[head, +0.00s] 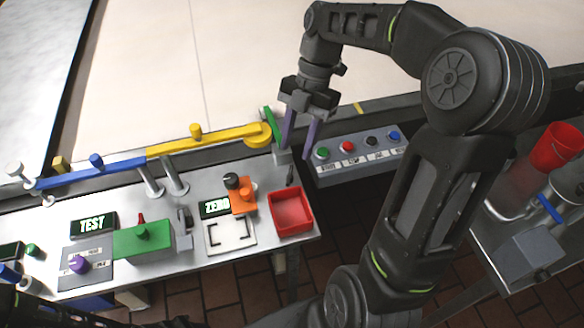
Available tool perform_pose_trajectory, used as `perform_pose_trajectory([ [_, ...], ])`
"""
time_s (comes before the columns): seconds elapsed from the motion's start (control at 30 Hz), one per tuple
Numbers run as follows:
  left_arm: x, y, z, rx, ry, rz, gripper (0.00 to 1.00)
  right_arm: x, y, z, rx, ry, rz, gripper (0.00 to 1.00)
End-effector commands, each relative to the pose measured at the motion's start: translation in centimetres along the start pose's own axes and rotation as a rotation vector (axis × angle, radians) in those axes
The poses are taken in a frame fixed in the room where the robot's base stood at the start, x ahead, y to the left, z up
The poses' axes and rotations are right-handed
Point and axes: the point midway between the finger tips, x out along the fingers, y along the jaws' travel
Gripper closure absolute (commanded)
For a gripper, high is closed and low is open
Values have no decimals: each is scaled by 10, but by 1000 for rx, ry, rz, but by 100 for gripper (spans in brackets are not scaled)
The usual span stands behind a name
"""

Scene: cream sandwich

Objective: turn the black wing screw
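A small, thin black piece (290,175) stands at the right end of the metal bench, just behind the red tray. It may be the black wing screw, but it is too small to be sure. A black round knob (232,181) sits by the orange block. My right gripper (299,146) points down above the bench's back right corner, with its two purple-grey fingers apart and nothing visible between them. The fingertips are above and slightly right of the thin black piece, seemingly apart from it. My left gripper is not visible; only dark arm parts show at the bottom left.
A green lever (273,125) and yellow bar (205,137) lie close to the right gripper's left side. A button box (360,152) is at its right. The red tray (291,212), orange block (243,197) and green block (143,240) occupy the bench.

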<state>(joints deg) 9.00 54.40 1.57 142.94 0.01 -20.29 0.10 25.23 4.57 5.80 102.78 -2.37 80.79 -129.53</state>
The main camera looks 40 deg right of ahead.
Motion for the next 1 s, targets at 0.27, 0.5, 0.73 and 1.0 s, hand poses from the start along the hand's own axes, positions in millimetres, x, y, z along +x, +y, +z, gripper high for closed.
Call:
perform_pose_trajectory([
  [0.27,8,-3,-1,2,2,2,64,43,0,-1,-1,2,-3,62],
  [0.5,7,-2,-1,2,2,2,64,59,0,-1,-1,1,-1,62],
  [0.73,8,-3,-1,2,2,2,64,59,0,0,-1,0,-1,63],
  [1.0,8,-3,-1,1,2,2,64,59,0,0,0,0,-1,86],
])
